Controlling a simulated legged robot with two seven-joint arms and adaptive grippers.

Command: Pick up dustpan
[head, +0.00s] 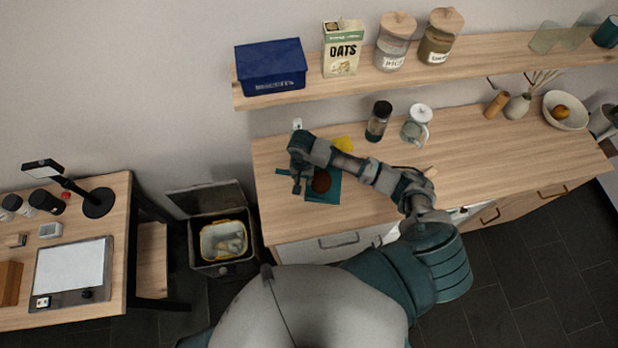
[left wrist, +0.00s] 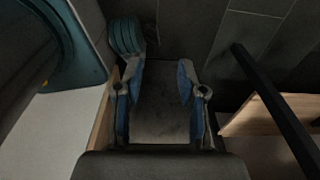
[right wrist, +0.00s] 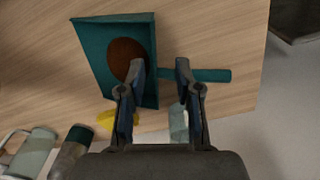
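A teal dustpan (head: 332,194) lies on the wooden counter with a dark brown round patch in its pan. In the right wrist view the dustpan (right wrist: 95,58) is at upper left and its straight handle (right wrist: 212,75) points right. My right gripper (head: 298,187) is open above the dustpan's handle end. In its wrist view the fingertips (right wrist: 160,68) are apart, with the start of the handle between and beyond them; contact cannot be told. My left gripper (left wrist: 161,72) is open and empty over the dark floor, outside the head view.
A bin (head: 222,232) with yellow-rimmed contents stands left of the counter. A dark-lidded jar (head: 378,122), a glass jar (head: 416,126) and a yellow item (head: 343,144) are behind the dustpan. A shelf (head: 480,68) hangs above. A side table (head: 118,235) stands left.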

